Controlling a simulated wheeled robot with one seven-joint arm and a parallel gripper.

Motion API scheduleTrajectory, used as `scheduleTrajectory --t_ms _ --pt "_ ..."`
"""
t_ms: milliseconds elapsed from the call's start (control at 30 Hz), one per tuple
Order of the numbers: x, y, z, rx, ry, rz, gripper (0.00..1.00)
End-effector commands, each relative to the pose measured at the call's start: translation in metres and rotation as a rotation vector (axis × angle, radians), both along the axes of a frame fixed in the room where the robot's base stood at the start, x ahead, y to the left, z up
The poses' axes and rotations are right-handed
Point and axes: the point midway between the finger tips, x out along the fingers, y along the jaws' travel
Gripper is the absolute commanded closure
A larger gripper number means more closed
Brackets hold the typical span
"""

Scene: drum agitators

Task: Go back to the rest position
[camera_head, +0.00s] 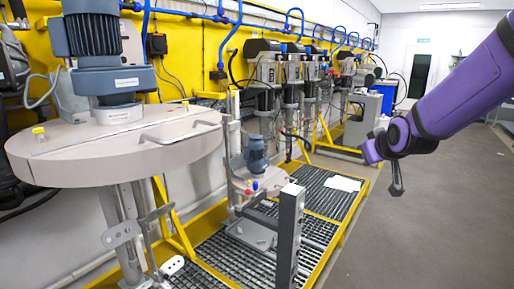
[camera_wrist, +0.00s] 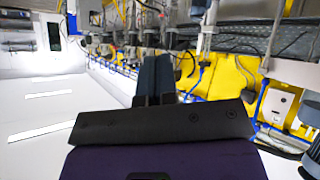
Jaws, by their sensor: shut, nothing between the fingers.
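My purple arm reaches in from the right edge of the head view. My gripper (camera_head: 397,188) hangs at its end, over the grey floor, to the right of the yellow-edged grating. It points downward, is shut and holds nothing. In the wrist view its dark fingers (camera_wrist: 155,78) show close together beyond the dark mounting plate, with nothing between them. The gripper is apart from all equipment in the head view.
A large round lid with a blue-grey motor (camera_head: 92,35) stands at the left. A smaller blue motor (camera_head: 256,153) and a grey post (camera_head: 289,235) stand near the grating (camera_head: 325,190). Several agitators line the yellow wall. The floor (camera_head: 425,245) at right is clear.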

Motion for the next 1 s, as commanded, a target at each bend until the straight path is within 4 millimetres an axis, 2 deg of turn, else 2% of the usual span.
scheduleTrajectory --t_ms 33,100,433,700,800,900,1000 --pt "-0.016 -0.001 0.011 0.016 0.018 -0.010 1.00" --pt "-0.037 -0.003 0.021 0.038 0.056 -0.024 1.00" --pt "-0.150 -0.006 0.053 0.120 0.239 -0.094 1.00" --pt "-0.249 -0.007 0.062 0.165 0.384 -0.164 1.00" --pt "-0.280 -0.007 0.060 0.174 0.432 -0.189 1.00" --pt "-0.303 -0.006 0.059 0.180 0.466 -0.209 1.00" --pt "-0.316 -0.007 0.057 0.184 0.489 -0.223 1.00"
